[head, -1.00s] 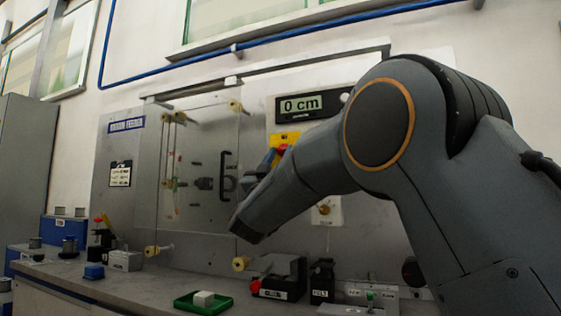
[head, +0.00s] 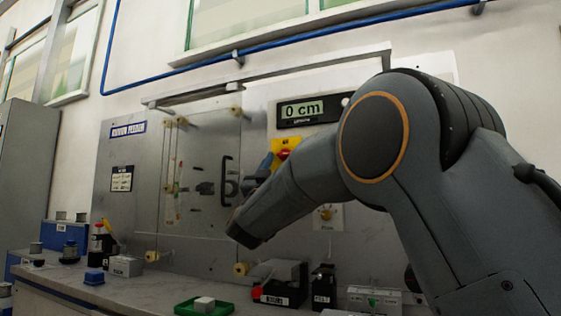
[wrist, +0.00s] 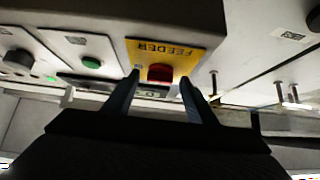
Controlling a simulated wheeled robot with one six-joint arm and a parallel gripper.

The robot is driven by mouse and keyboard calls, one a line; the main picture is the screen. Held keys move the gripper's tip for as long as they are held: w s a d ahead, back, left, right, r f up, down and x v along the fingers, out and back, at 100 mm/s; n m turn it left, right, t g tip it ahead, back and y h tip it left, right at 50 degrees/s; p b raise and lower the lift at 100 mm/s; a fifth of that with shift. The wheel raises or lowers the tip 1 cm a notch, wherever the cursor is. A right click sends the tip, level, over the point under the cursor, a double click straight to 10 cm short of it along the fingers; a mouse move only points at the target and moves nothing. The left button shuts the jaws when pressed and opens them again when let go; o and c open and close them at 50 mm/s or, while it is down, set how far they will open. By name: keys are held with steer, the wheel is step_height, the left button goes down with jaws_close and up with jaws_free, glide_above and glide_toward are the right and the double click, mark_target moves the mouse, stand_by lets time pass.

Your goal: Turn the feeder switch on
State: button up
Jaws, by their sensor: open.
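The feeder switch is a red knob (wrist: 160,73) on a yellow plate (wrist: 176,50) lettered FEEDER, which appears upside down in the wrist view. In the head view the yellow plate (head: 291,142) and the red knob (head: 283,155) show on the grey panel, partly behind my arm. My gripper (wrist: 160,78) is open. Its two dark blue fingers appear on either side of the red knob in the wrist view; I cannot tell whether they touch it. In the head view my gripper is mostly hidden by my arm. The knob's exact angle is unclear.
A display (head: 303,110) reading 0 cm hangs above the plate. A clear guard door (head: 205,215) with a black handle (head: 227,180) is to the left. The bench below holds a green tray (head: 184,309), a black device (head: 285,280) and small boxes.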

steer(key=v, duration=0.7)
steer(key=shift+s+f, duration=0.3)
steer(key=shift+a, duration=0.1)
